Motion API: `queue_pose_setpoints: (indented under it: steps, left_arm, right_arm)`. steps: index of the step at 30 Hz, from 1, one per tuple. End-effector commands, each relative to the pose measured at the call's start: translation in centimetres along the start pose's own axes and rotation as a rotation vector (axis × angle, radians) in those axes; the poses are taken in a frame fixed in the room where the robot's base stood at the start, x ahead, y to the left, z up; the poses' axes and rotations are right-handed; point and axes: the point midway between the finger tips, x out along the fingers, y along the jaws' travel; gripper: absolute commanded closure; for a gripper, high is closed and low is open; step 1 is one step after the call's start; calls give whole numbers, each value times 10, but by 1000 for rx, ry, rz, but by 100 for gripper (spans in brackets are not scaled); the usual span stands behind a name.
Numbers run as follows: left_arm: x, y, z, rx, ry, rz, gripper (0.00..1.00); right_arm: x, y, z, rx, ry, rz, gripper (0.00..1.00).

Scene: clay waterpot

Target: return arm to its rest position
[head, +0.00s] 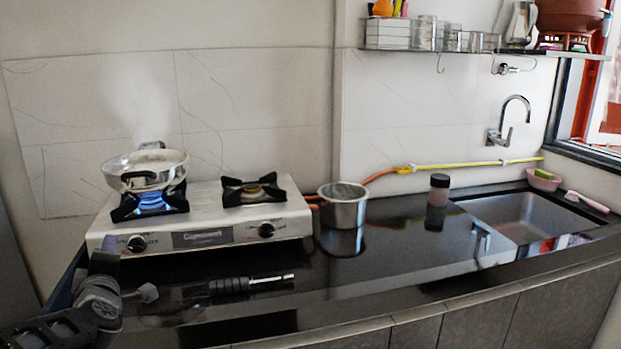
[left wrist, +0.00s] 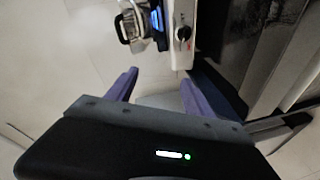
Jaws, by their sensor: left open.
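My left arm (head: 98,298) comes in at the lower left of the head view, in front of the stove's left end. My left gripper (left wrist: 160,90) shows in the left wrist view with its two purple fingers apart and nothing between them. The fingers are clear of the stove (head: 210,222), which also shows at the top of the left wrist view (left wrist: 183,52). A steel pot (head: 147,168) sits steaming on the left burner over a blue flame; its handle side shows in the left wrist view (left wrist: 130,30). My right gripper is in neither view.
A black-handled tool with a metal tip (head: 250,283) lies on the dark counter (head: 400,265) in front of the stove. A steel saucepan (head: 343,206) stands right of the stove. A small jar (head: 439,188) and the sink (head: 525,222) are farther right. The middle counter is clear.

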Motion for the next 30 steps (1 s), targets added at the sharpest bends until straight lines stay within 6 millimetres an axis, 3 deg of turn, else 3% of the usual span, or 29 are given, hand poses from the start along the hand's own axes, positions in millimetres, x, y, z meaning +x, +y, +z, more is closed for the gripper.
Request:
queue_pose_setpoints:
  steps: [8,17,23,26,30]
  left_arm:
    - [-3,-20,41,221,-118,-5,39]
    - [-7,-80,112,406,-284,-51,39]
    - [-22,-151,181,557,-461,-98,39]
    - [-41,-203,226,651,-591,-128,39]
    - [-83,-283,287,774,-795,-169,39]
  right_arm:
    - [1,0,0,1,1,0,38]
    - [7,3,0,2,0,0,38]
    - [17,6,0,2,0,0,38]
    - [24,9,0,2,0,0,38]
    - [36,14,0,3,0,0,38]
